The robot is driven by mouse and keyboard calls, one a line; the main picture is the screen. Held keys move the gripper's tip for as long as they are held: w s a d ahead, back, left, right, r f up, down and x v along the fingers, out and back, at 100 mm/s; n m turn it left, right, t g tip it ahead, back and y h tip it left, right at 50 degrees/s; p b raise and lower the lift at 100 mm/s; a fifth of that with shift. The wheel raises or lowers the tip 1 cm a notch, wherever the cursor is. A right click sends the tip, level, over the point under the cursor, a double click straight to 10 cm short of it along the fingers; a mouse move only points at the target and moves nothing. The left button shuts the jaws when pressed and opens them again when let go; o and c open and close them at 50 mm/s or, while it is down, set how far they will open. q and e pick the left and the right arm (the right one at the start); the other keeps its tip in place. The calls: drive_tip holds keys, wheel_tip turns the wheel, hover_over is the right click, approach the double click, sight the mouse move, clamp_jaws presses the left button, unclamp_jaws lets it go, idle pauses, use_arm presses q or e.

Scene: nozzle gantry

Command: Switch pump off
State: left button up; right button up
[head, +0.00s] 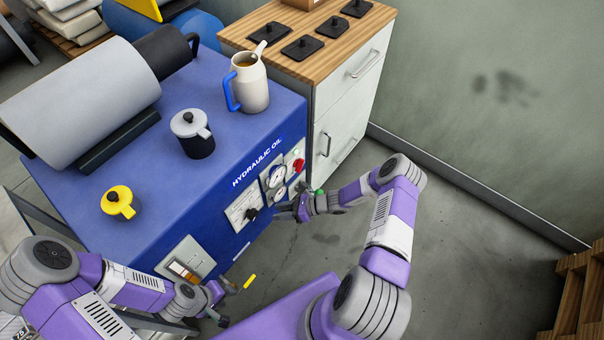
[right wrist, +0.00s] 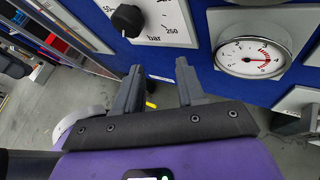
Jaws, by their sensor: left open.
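The blue hydraulic oil unit (head: 250,122) stands at the left in the head view. Its front panel carries a red button (head: 298,164), a round gauge (head: 277,177) and a scale plate (head: 242,208) with a black knob (head: 251,214). The gauge also shows in the right wrist view (right wrist: 253,57), as does the knob (right wrist: 127,20). My right gripper (head: 280,211) is close to the panel, below the gauge. Its fingers (right wrist: 160,88) are apart with nothing between them. My left gripper (head: 226,300) is open and empty, low before the panel's left part.
A plate with an amber window (head: 184,268) is low on the panel's left. A jug (head: 249,83), a grey-capped filler (head: 193,133) and a yellow cap (head: 120,202) are on top. A wood-topped cabinet (head: 335,85) stands behind. The floor at right is free.

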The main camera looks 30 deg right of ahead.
drive_tip(key=w+d+f+m+t+h, duration=0.1)
drive_tip(key=w+d+m+t, duration=0.3)
drive_tip(key=d, duration=0.3)
drive_tip(key=m+t+h+b, duration=0.2)
drive_tip(key=m+t+h, duration=0.1)
drive_tip(key=m+t, duration=0.25)
approach(299, 165)
use_arm(q)
wheel_tip(299, 165, down, 4)
drive_tip(key=shift+f+b, duration=0.2)
drive_tip(key=shift+b, duration=0.55)
use_arm(e)
drive_tip(key=x, duration=0.8)
drive_tip(key=shift+w+f+h, duration=0.2)
drive_tip(key=shift+f+h, duration=0.1)
drive_tip(key=shift+f, duration=0.05)
drive_tip(key=shift+d+m, duration=0.1)
drive_tip(key=shift+m, duration=0.15)
drive_tip(key=shift+c, duration=0.3)
drive_tip(key=c, duration=0.6)
